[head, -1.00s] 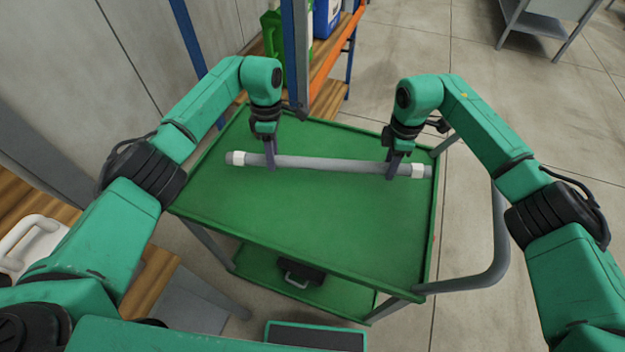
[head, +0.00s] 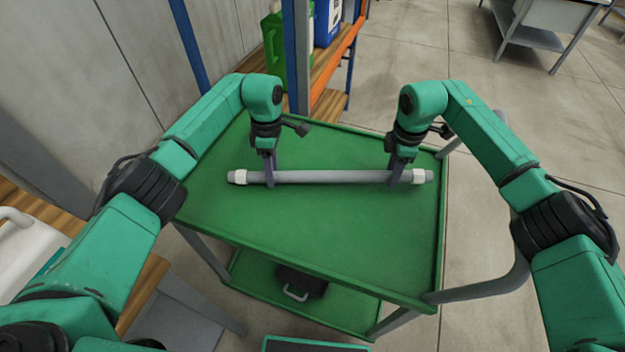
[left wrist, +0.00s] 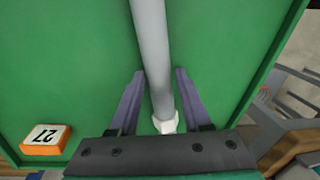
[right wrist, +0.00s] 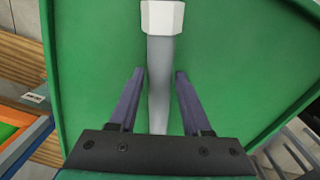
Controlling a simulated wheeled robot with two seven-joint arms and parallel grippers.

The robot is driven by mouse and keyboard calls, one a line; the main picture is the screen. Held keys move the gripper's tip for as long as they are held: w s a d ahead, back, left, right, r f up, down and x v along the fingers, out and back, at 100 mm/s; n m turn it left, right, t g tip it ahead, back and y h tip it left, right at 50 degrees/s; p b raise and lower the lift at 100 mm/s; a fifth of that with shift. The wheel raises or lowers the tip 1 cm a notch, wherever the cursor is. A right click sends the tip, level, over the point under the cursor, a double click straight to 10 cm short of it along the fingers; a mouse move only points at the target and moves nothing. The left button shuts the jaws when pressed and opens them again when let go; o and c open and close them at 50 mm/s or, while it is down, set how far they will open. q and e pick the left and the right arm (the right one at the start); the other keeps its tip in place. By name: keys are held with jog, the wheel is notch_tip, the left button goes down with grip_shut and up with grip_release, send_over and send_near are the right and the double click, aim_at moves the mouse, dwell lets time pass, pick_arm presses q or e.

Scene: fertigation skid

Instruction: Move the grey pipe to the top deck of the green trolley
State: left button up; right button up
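The grey pipe (head: 330,177) with white bands near its ends lies lengthwise across the top deck (head: 300,235) of the green trolley, apparently resting on it. My left gripper (head: 270,183) is at the pipe's left part, my right gripper (head: 394,180) near its right end. In the left wrist view the fingers (left wrist: 161,76) stand either side of the pipe (left wrist: 152,35), with a narrow gap. In the right wrist view the fingers (right wrist: 160,74) also straddle the pipe (right wrist: 160,85) with gaps on both sides. Both look open and hold nothing.
A shelf rack (head: 335,72) with a green canister (head: 275,55) and a blue container (head: 327,20) stands behind the trolley. A black case (head: 300,283) is on the lower deck. An orange block marked 27 (left wrist: 45,139) shows by the deck edge. The front deck area is clear.

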aim_at(385, 191)
pick_arm(q)
jog(key=shift+o, duration=0.9)
jog(key=shift+f, duration=0.55)
pick_arm(e)
jog(key=shift+o, duration=0.9)
jog(key=shift+g, duration=0.3)
jog(key=f, duration=0.1)
jog(key=s+f, duration=0.1)
jog(key=f, duration=0.1)
jog(key=shift+s+a+f, duration=0.3)
jog(key=shift+a, duration=0.05)
pick_arm(q)
jog(key=r, duration=0.5)
jog(key=w+r, duration=0.1)
jog(key=r, duration=0.2)
jog(key=shift+a+r, duration=0.15)
jog(key=shift+r, duration=0.05)
jog(key=shift+w+r, duration=0.15)
pick_arm(e)
jog(key=r, duration=0.7)
jog(key=w+r, duration=0.1)
jog(key=r, duration=0.3)
jog(key=shift+d, duration=0.2)
pick_arm(q)
jog(key=shift+r+p, duration=0.15)
jog(key=shift+p, duration=0.15)
pick_arm(e)
jog(key=shift+r, duration=0.3)
jog(key=shift+w+d, duration=0.1)
